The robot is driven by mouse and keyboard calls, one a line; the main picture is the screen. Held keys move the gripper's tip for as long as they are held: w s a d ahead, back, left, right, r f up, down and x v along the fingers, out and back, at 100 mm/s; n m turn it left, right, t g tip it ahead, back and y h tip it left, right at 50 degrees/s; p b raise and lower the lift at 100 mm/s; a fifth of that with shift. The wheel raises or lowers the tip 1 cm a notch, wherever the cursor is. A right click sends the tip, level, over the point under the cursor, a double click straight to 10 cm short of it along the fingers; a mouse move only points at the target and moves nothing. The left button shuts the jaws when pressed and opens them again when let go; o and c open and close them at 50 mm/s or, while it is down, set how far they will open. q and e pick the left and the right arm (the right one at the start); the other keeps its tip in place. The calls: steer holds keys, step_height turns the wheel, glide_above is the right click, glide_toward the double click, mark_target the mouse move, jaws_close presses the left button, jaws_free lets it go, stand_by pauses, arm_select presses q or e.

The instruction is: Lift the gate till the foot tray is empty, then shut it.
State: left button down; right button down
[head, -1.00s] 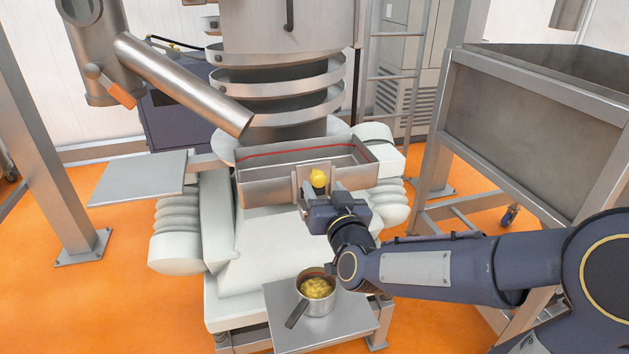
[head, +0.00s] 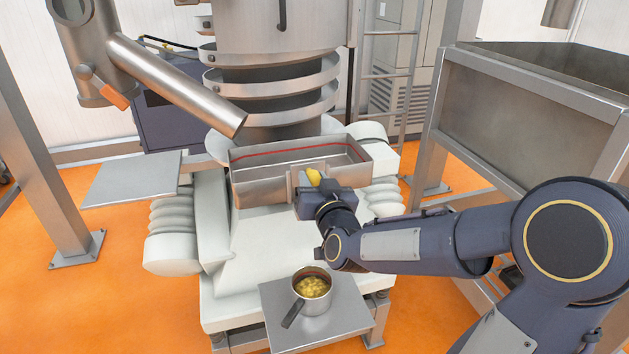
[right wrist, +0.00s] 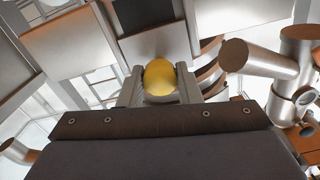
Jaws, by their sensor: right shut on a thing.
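The foot tray (head: 255,189) is a long metal trough with a red line along its inner wall, below the round machine body. The part of its inside that I can see looks bare; the floor by the front wall is hidden. The gate's yellow knob (head: 313,177) is at the middle of the front wall, and it also shows in the right wrist view (right wrist: 160,77). My right gripper (head: 316,188) is shut on the knob, its fingers on either side of it. The gate plate is mostly hidden by the gripper. My left gripper is out of view.
A pan (head: 315,303) with yellowish contents stands below on a metal shelf (head: 345,322), its handle toward front left. A slanted metal pipe (head: 175,85) and a flat side plate (head: 130,180) are at left. A big metal hopper (head: 530,125) stands at right.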

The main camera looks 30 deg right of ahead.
step_height(320, 180, down, 5)
steer(key=b, duration=0.4)
steer(key=shift+r+b, duration=0.2)
steer(key=shift+b, duration=0.15)
steer(key=c, duration=1.4)
jaws_free()
steer(key=shift+f, duration=0.1)
steer(key=shift+c, duration=0.2)
steer(key=o, duration=0.4)
steer(key=v, duration=0.8)
steer(key=shift+d, duration=0.1)
steer(key=shift+w, duration=0.1)
